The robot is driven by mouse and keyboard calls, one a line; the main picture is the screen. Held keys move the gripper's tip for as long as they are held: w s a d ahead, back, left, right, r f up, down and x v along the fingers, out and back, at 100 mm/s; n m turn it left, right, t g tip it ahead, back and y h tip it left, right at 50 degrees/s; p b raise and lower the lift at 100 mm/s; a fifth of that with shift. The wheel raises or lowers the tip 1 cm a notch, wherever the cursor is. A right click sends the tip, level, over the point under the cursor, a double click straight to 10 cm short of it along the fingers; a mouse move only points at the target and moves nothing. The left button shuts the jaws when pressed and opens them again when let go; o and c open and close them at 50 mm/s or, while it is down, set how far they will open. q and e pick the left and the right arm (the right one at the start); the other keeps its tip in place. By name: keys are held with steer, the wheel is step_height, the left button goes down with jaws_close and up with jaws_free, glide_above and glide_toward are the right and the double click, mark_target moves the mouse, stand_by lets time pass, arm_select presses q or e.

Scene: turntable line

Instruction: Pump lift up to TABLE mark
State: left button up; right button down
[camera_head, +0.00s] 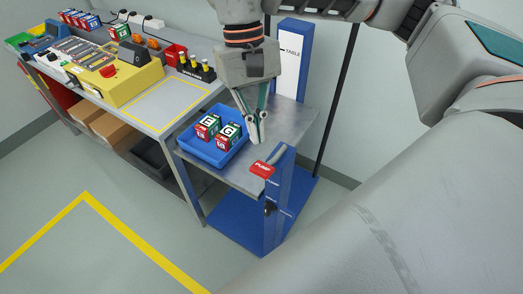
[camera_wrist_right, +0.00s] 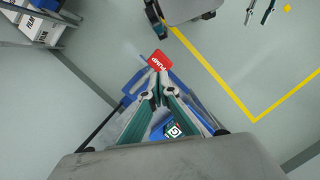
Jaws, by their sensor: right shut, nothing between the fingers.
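The lift has a blue base (camera_head: 228,228), a grey platform (camera_head: 294,122) and a white scale on a blue post with the TABLE mark (camera_head: 291,51). The platform sits below that mark. The red PUMP handle (camera_head: 262,168) is at the platform's front right, and it also shows in the right wrist view (camera_wrist_right: 160,60). My right gripper (camera_head: 256,138) is shut and empty, pointing down over the platform, just behind the handle and apart from it. Its fingertips (camera_wrist_right: 156,94) show below the handle in the right wrist view. My left gripper is not in view.
The workbench (camera_head: 150,119) to the left holds a yellow device (camera_head: 118,81) and several other items. Yellow floor tape (camera_head: 130,235) marks clear floor in front.

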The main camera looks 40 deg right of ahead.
mark_target(261, 167)
steer(key=b+x, duration=0.3)
steer(key=x, duration=0.2)
steer(key=shift+f+b, duration=0.2)
steer(key=shift+b, duration=0.15)
steer(key=shift+f, duration=0.2)
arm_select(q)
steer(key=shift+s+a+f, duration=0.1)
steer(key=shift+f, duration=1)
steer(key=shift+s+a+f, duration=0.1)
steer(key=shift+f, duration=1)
arm_select(e)
steer(key=shift+s, duration=0.1)
